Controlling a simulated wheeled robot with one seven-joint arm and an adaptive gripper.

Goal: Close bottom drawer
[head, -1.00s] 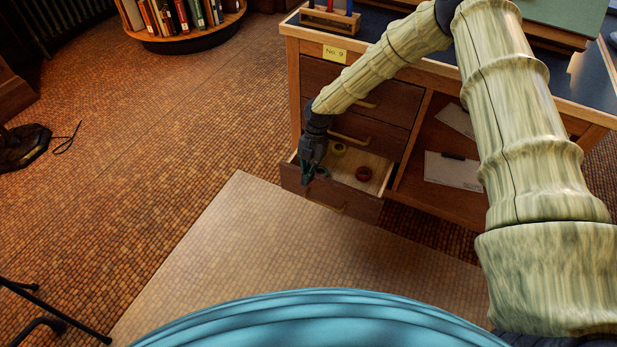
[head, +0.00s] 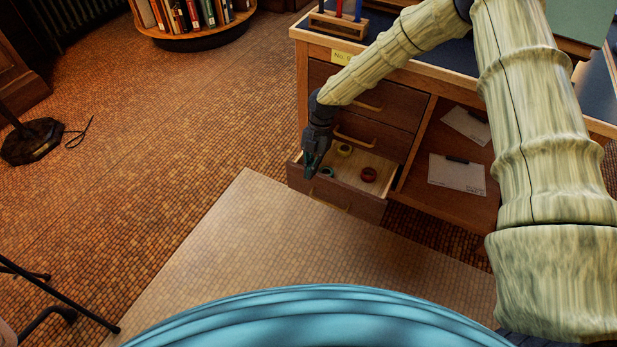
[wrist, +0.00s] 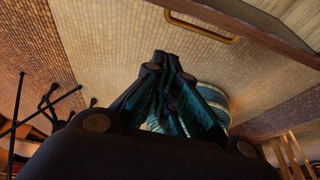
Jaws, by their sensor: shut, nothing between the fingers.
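The bottom drawer (head: 365,203) of the wooden desk is pulled out in the head view, with a yellow roll, a red roll and a greenish roll inside. Its brass handle (head: 328,200) is on the front face. It also shows at the top of the wrist view (wrist: 203,27), along the drawer front. My gripper (head: 311,172) is shut and empty, pointing down at the left end of the drawer, close to its front edge. I cannot tell whether it touches the drawer. In the wrist view its fingers (wrist: 170,62) are together.
Two drawers above (head: 370,88) are shut. An open shelf (head: 445,200) with papers is right of the drawers. A pale mat (head: 260,250) and bare floor lie in front. A round bookshelf (head: 195,38) stands at the back left; a dark stand base (head: 32,140) is far left.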

